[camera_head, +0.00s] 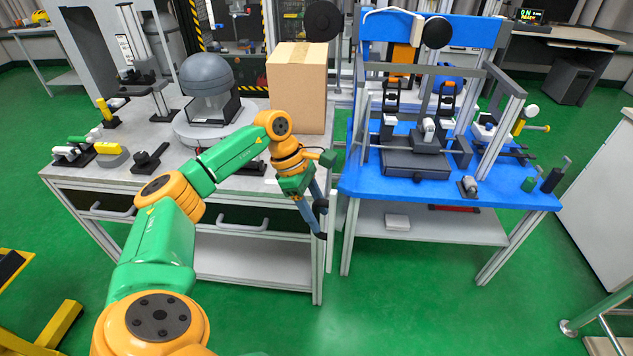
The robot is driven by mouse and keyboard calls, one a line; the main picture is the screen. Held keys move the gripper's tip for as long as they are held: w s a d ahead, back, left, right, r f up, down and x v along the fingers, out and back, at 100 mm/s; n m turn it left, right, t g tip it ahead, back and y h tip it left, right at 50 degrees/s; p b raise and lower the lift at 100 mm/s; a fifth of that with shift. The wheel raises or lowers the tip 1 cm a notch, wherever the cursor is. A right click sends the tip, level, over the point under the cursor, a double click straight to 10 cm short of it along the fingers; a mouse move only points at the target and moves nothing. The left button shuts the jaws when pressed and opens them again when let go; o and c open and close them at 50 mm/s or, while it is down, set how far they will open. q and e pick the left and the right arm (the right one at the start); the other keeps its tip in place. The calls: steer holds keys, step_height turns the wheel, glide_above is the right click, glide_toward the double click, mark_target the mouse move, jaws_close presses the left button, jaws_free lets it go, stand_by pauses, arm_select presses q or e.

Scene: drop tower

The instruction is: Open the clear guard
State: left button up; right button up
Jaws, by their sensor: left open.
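On the blue table (375,184) to the right stands a drop-tower rig with a dark block (415,163) at its foot. Grey posts and bars, such as the right-hand post (499,130), frame the rig. The clear guard itself is hard to make out within this frame, and I cannot tell its position. My left gripper (321,220) is open, pointing down and right, with nothing between its fingers. It is in front of the gap between the two tables, left of the rig and apart from it. My right gripper is not in view.
A grey workbench (255,187) on the left holds a cardboard box (297,85), a grey dome device (208,80) and several small fixtures. Small cylinders (551,179) stand at the blue table's right end. A white cabinet (603,190) stands at right.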

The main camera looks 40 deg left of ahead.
arm_select(q)
steer(key=v, duration=0.7)
stand_by(0.3)
